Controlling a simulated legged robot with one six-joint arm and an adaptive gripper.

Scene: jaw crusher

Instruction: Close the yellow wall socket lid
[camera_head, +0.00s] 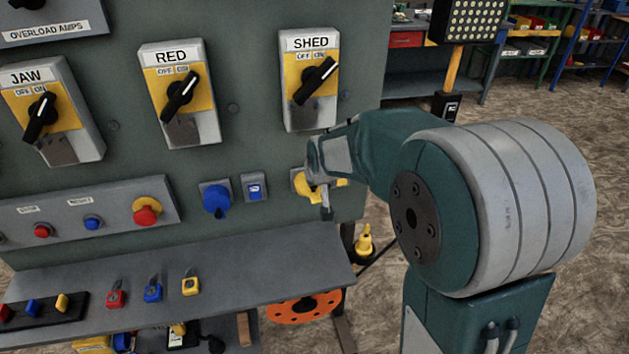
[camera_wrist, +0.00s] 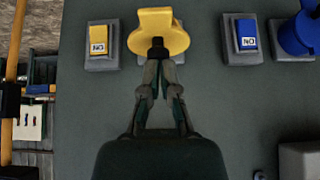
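The yellow wall socket (camera_head: 301,184) is on the lower right of the green panel in the head view, partly hidden by my gripper (camera_head: 325,200). In the wrist view, the socket's round yellow lid (camera_wrist: 160,36) with its tab shows straight ahead of my gripper (camera_wrist: 158,50). The fingertips meet at the lid's near edge, overlapping it in the picture. The fingers look shut, with nothing visible held between them. Whether they touch the lid, and how far the lid stands open, I cannot tell.
A yellow switch (camera_wrist: 98,40) sits beside the yellow socket. A blue switch (camera_head: 255,187) and blue socket (camera_head: 216,198) are left of it in the head view. A grey shelf (camera_head: 240,265) with padlocks juts out below. Rotary switches, including SHED (camera_head: 309,80), are above.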

